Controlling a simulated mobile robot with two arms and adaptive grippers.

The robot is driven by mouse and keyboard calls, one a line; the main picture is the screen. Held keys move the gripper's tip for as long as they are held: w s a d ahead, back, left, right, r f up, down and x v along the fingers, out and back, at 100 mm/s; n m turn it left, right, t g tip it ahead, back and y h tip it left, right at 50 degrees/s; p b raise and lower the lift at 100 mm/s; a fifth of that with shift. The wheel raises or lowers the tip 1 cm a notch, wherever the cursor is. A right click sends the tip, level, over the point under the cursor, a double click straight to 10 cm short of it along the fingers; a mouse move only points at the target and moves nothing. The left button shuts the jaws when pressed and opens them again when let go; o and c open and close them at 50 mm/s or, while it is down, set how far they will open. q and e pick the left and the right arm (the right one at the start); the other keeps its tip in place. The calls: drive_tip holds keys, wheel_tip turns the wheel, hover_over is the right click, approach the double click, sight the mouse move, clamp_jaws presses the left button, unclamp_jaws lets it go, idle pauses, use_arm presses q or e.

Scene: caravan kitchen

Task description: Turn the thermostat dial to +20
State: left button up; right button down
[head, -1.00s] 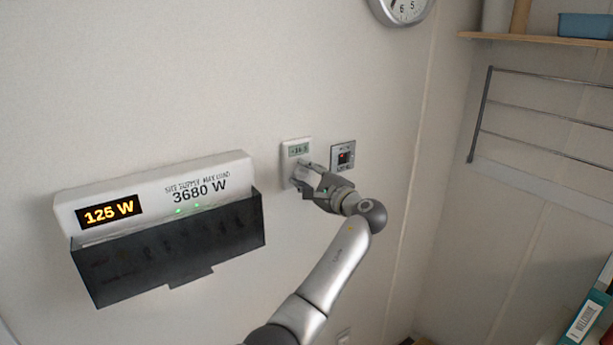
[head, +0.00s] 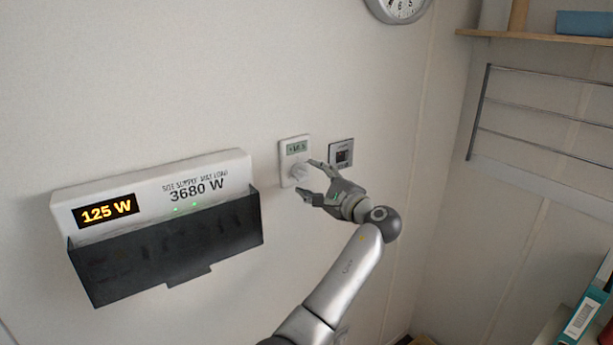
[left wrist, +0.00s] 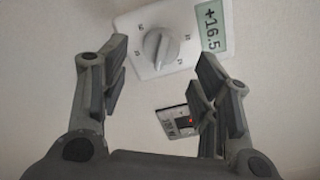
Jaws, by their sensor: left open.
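The white thermostat (head: 284,146) is on the wall in the head view, with a small display and a round white dial (head: 299,174) below it. In the left wrist view the thermostat (left wrist: 142,24) shows its dial (left wrist: 160,47) with a raised grip bar, and the display (left wrist: 212,25) reads +16.5. My left gripper (head: 309,179) is open and empty, a little off the wall to the right of the dial. In the left wrist view the fingers of my left gripper (left wrist: 160,80) stand apart, with the dial beyond them. My right gripper is not in view.
A small square switch panel (head: 341,153) is on the wall just right of the thermostat. A power display box (head: 150,195) reading 125 W, with a black flap, hangs at left. A clock (head: 398,8) is above; a wire rack (head: 485,110) and shelf (head: 530,37) are at right.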

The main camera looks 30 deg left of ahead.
use_arm(q)
drive_tip(key=v, duration=0.8)
drive_tip(key=d+f+m+t+h+b, duration=0.1)
drive_tip(key=d+f+m+h+b, duration=0.2)
drive_tip(key=f, duration=1.7)
drive_tip(key=f+m+h+b, duration=0.15)
drive_tip(key=f+h, duration=0.35)
drive_tip(key=f, duration=1.5)
drive_tip(key=s+d+f+n+g+h+b, duration=0.1)
drive_tip(key=s+f, duration=0.4)
drive_tip(key=f, duration=0.3)
drive_tip(key=s+d+f+n+h+b, duration=0.15)
drive_tip(key=s+f, duration=0.25)
drive_tip(key=f, duration=0.5)
drive_tip(key=s+d+f+n+g+h+b, duration=0.1)
drive_tip(key=s+d+f+g+h+b, duration=0.15)
drive_tip(key=s+f, duration=1.1)
drive_tip(key=s+f+n+g+h+b, duration=0.1)
drive_tip(key=s+f+n, duration=0.2)
drive_tip(key=s+f, duration=0.3)
drive_tip(key=s+f+n+g+h+b, duration=0.1)
drive_tip(key=s+f, duration=0.5)
drive_tip(key=s, duration=1.1)
drive_tip(key=s+f+n+g+h+b, duration=0.1)
drive_tip(key=s+f+n, duration=0.4)
drive_tip(key=s, duration=0.6)
drive_tip(key=shift+s+f+h+b, duration=0.2)
drive_tip(key=shift+f+h+b, duration=0.1)
drive_tip(key=shift+f+b, duration=0.5)
